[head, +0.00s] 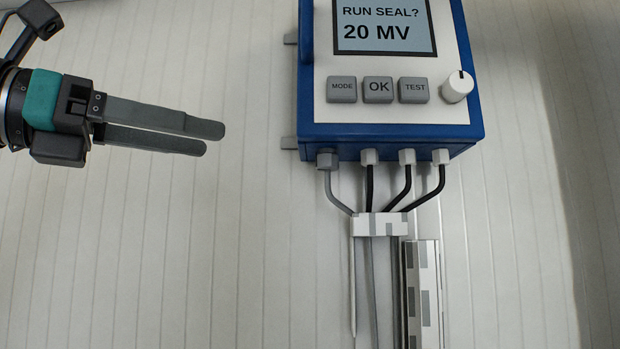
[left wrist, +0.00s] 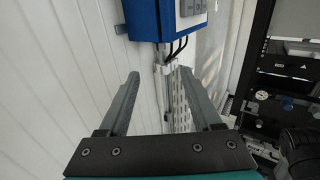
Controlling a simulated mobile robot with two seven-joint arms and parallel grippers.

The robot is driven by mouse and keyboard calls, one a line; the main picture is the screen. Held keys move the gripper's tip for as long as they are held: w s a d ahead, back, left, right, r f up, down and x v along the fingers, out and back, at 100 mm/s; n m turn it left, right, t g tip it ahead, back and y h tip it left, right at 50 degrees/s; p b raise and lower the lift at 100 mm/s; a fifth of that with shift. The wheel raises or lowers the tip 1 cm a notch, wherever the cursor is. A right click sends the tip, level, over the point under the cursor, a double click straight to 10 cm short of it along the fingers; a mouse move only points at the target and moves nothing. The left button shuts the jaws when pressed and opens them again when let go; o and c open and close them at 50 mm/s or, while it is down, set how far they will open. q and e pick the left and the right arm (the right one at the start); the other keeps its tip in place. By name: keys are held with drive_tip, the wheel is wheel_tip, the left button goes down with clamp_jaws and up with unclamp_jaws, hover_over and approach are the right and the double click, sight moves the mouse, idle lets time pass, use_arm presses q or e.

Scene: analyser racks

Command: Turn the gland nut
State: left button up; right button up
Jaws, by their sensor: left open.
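The blue and white analyser box (head: 390,139) hangs on the wall in the head view. Several gland nuts sit in a row under it: a grey one (head: 327,159) at the left and white ones (head: 369,157), (head: 407,157), (head: 440,157) to its right. A cable leaves each nut. The screen (head: 383,25) reads "RUN SEAL? 20 MV". My left gripper (head: 215,139) is open and empty, left of the box and apart from the nuts, its fingers pointing right. In the left wrist view its fingers (left wrist: 158,85) stand apart, with the box (left wrist: 150,22) beyond. My right gripper is not seen.
The cables run down through a white clamp (head: 380,224) beside a slotted trunking (head: 426,295). MODE, OK and TEST buttons (head: 377,90) and a white knob (head: 456,87) are on the box front. The panelled wall (head: 200,250) is bare at left. Dark equipment (left wrist: 275,90) stands at right in the left wrist view.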

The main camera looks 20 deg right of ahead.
sight(318, 160)
use_arm(q)
drive_tip(key=p+x, duration=0.2)
drive_tip(key=x, duration=1.3)
drive_tip(key=shift+w, duration=0.15)
drive_tip(key=shift+c, duration=0.3)
clamp_jaws()
